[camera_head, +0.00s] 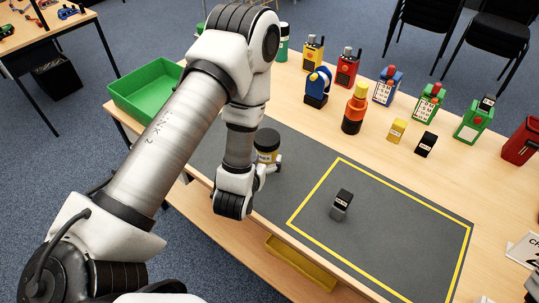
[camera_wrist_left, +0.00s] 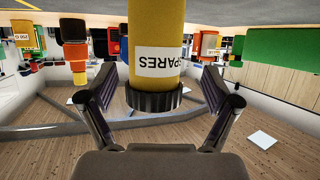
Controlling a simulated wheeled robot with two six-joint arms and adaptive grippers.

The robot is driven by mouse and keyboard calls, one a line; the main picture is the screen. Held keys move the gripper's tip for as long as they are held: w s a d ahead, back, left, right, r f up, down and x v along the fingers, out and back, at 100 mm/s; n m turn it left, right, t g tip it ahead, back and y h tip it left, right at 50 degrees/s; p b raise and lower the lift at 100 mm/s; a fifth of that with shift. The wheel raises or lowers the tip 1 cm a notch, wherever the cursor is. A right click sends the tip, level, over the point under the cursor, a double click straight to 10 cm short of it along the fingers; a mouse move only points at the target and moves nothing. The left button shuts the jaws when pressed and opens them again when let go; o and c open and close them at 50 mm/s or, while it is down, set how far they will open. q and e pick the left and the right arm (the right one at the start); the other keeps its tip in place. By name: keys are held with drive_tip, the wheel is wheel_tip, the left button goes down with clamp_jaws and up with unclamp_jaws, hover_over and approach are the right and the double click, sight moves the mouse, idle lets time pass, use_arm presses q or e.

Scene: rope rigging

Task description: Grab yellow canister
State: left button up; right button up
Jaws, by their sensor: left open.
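The yellow canister (camera_head: 267,154) has a black lid and stands on the grey mat, partly hidden behind my left gripper (camera_head: 266,170). In the left wrist view, which is upside down, the yellow canister (camera_wrist_left: 156,35) fills the upper middle, with a white "SPARES" label and its black lid toward me. My left gripper (camera_wrist_left: 159,88) is open, with one finger on each side of the canister. I see gaps between the fingers and the canister near the lid. My right gripper is not in view.
A green tray (camera_head: 147,92) stands at the left end of the table. A small dark block (camera_head: 341,204) sits inside the yellow outline on the mat. Radios, an orange bottle (camera_head: 354,112) and small boxes line the back. The mat around the block is clear.

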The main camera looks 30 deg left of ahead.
use_arm(q)
drive_tip(key=w, duration=0.2)
drive_tip(key=w+f+p, duration=0.1)
drive_tip(key=w, duration=0.1)
drive_tip(key=shift+w+a, duration=0.15)
drive_tip(key=shift+a, duration=0.05)
drive_tip(key=shift+w+a+f, duration=0.1)
drive_tip(key=shift+a+f, duration=0.05)
drive_tip(key=shift+a, duration=0.15)
drive_tip(key=c, duration=1.3)
